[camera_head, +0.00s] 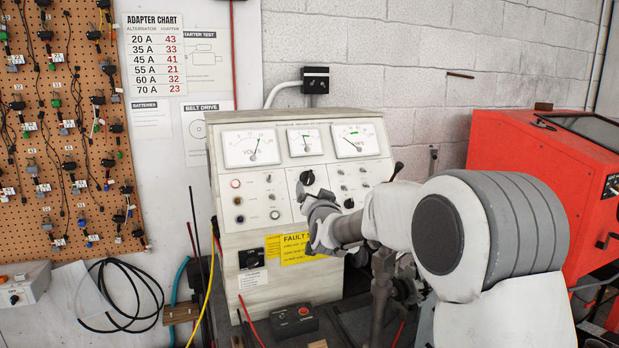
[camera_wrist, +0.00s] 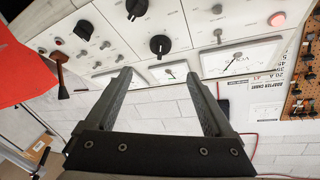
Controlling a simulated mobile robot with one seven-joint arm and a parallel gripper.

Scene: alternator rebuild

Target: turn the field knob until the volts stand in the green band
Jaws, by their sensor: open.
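The test bench panel (camera_head: 262,187) stands upright against the wall, with three meters along its top. A black pointer knob (camera_head: 307,177) sits below the middle meter; in the wrist view this knob (camera_wrist: 160,45) lies beyond and between my fingertips. A second black knob (camera_wrist: 137,8) is at the top edge. Knob labels are unreadable. My gripper (camera_wrist: 155,77) is open, empty and apart from the knobs.
Small switches and buttons surround the knobs. A red machine (camera_head: 540,165) stands at the right. A small black box with a red button (camera_head: 303,311) sits in front of the bench. A yellow cable (camera_head: 207,290) hangs at the left, beside a pegboard (camera_head: 65,130) of adapters.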

